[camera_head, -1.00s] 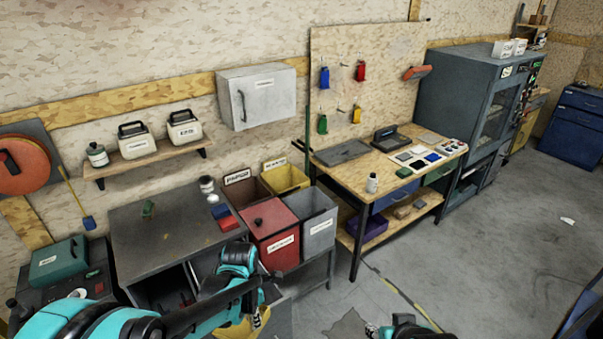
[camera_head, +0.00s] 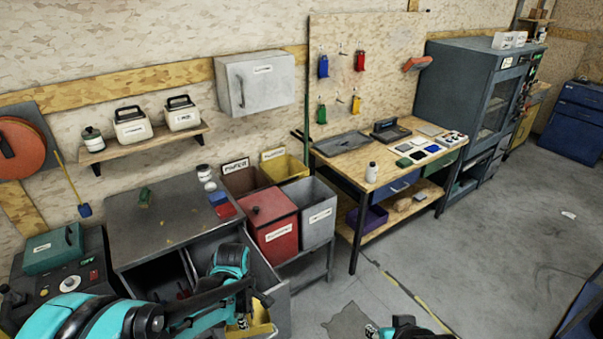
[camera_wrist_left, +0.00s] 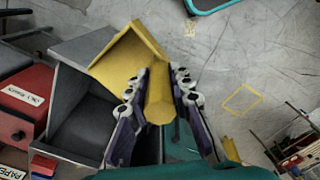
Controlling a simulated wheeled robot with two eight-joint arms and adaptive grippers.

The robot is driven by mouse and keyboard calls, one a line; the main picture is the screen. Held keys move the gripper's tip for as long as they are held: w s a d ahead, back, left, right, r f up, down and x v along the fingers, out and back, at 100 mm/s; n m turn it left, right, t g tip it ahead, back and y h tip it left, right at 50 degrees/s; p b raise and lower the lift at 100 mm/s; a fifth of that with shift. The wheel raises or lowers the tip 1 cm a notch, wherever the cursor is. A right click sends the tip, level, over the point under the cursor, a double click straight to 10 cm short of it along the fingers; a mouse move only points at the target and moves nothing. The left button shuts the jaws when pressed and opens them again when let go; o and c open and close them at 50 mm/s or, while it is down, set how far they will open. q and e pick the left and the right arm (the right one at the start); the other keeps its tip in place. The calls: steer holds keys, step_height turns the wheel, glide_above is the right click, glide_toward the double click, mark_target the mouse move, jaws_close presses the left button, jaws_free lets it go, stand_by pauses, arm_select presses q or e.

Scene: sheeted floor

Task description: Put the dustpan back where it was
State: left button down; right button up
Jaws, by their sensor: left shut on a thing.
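The yellow dustpan (camera_wrist_left: 122,58) is in my left gripper (camera_wrist_left: 157,92). In the left wrist view its handle lies between the two fingers, which are shut on it, and its open pan extends beyond the fingertips. In the head view my left gripper (camera_head: 246,309) is low at the bottom, with part of the dustpan (camera_head: 258,326) showing yellow beside and below it. The arm hides the rest. A yellow outlined square (camera_wrist_left: 242,100) is on the floor in the left wrist view, apart from the dustpan. My right gripper's fingers are not visible.
A grey open compartment (camera_head: 268,273) of the workbench (camera_head: 180,215) is close to the left arm. Red (camera_head: 272,228) and grey (camera_head: 317,215) bins stand behind. The concrete floor (camera_head: 480,250) to the right is largely clear.

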mark_target(242, 335)
arm_select(q)
steer(key=f+m+b, duration=0.2)
steer(key=f+m, duration=0.1)
steer(key=m, duration=0.1)
steer(key=a+f+m+b, duration=0.1)
steer(key=f+m+b, duration=0.2)
steer(key=m, duration=0.1)
steer(key=a+f+m+b, duration=0.1)
steer(key=f+m+b, duration=0.1)
steer(key=f+m, duration=0.2)
steer(key=shift+w+a+m+b, duration=0.25)
steer(key=shift+w+m+b, duration=0.05)
steer(key=shift+m+b, duration=0.1)
steer(key=shift+a+f+m+b, duration=0.2)
steer(key=shift+f+m+b, duration=0.4)
steer(key=shift+m, duration=0.8)
